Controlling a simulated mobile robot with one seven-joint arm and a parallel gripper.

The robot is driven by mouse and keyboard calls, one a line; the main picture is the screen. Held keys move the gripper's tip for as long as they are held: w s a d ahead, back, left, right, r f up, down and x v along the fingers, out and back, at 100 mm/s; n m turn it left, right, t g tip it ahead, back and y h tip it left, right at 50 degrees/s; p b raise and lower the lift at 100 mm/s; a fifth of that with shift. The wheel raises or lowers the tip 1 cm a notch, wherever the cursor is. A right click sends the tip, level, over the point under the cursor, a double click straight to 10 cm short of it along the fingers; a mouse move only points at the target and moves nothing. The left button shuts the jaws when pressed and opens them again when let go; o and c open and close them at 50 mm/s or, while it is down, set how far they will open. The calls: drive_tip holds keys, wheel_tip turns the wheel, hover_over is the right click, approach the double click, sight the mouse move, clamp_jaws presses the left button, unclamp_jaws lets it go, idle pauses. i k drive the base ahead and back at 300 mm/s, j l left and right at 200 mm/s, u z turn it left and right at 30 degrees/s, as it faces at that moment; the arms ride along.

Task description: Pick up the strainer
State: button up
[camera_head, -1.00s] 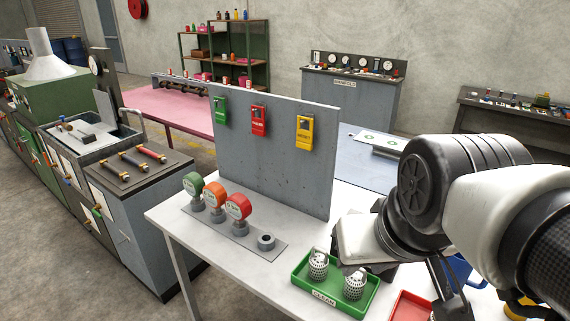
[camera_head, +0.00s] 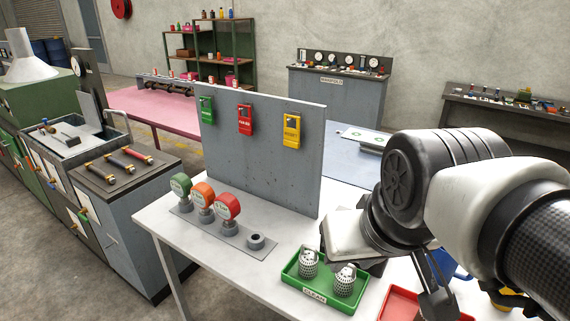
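Two metal strainers with perforated sides, the left strainer (camera_head: 308,263) and the right strainer (camera_head: 345,281), stand upright in a green tray (camera_head: 300,289) labelled CLEAN. The tray is on the white table at the lower middle of the head view. My gripper (camera_head: 432,287) hangs to the right of the green tray, partly hidden by my own arm. A dark finger-like part points down near the red tray. The gap between the fingers is not clear, and nothing is seen held.
A red tray (camera_head: 398,305) lies right of the green tray, partly covered by my arm. A grey upright panel (camera_head: 265,165) with coloured locks stands behind. Several round gauge-like discs and a grey ring (camera_head: 256,241) sit on a plate (camera_head: 228,236) at left. White table (camera_head: 160,217) shows bare around them.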

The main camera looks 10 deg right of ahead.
sight(308, 259)
drive_tip(key=i+j, duration=0.2)
drive_tip(key=j, duration=0.15)
drive_tip(key=i+j, duration=0.15)
drive_tip(key=j, duration=0.2)
drive_tip(key=i+j, duration=0.2)
drive_tip(key=j, duration=0.15)
drive_tip(key=j+z, duration=0.1)
drive_tip(key=z, duration=0.35)
drive_tip(key=i+j+z, duration=0.1)
drive_tip(key=z, duration=0.35)
drive_tip(key=j+z, duration=0.2)
drive_tip(key=z, duration=1.2)
